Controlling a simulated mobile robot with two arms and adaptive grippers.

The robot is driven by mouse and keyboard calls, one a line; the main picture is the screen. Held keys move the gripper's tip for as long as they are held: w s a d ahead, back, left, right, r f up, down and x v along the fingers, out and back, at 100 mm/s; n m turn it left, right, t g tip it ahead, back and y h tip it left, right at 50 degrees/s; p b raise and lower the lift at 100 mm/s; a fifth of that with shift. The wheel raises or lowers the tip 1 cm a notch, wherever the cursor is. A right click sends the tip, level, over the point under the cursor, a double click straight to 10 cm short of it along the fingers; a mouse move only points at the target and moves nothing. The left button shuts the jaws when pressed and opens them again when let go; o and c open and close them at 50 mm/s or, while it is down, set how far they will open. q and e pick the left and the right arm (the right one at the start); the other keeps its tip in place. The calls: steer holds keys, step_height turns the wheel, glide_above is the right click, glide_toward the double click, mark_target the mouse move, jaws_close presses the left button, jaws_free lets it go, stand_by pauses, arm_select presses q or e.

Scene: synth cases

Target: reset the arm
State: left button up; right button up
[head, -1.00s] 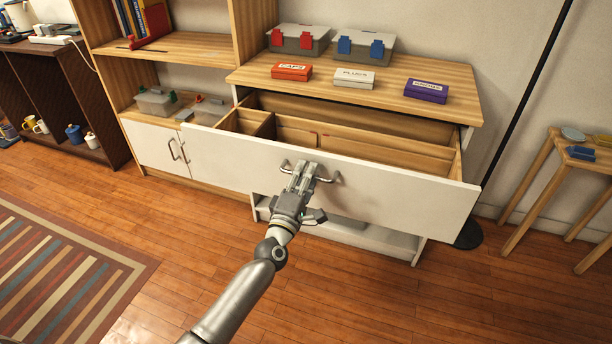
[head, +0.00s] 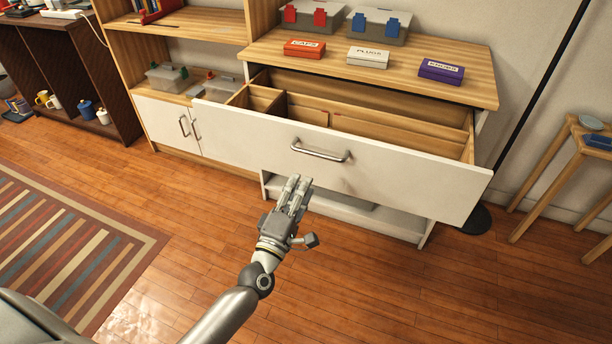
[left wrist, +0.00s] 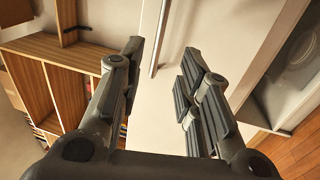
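My left gripper (head: 298,182) is in front of the white drawer front (head: 400,175), below and a little left of its metal bar handle (head: 320,150). In the left wrist view its two fingers (left wrist: 163,58) are spread apart with nothing between them; the handle (left wrist: 159,40) lies ahead, beyond the fingertips and not touching them. The drawer is pulled out, and its wooden dividers show; the compartments I can see look empty. My right gripper is not in view.
On the cabinet top (head: 420,72) stand a red box (head: 304,50), a white box (head: 368,57), a purple box (head: 441,71) and two lidded bins. A wooden stool (head: 560,165) and a black pole stand at right. The floor (head: 400,295) in front is clear.

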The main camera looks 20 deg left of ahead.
arm_select(q)
steer(key=shift+s, duration=0.35)
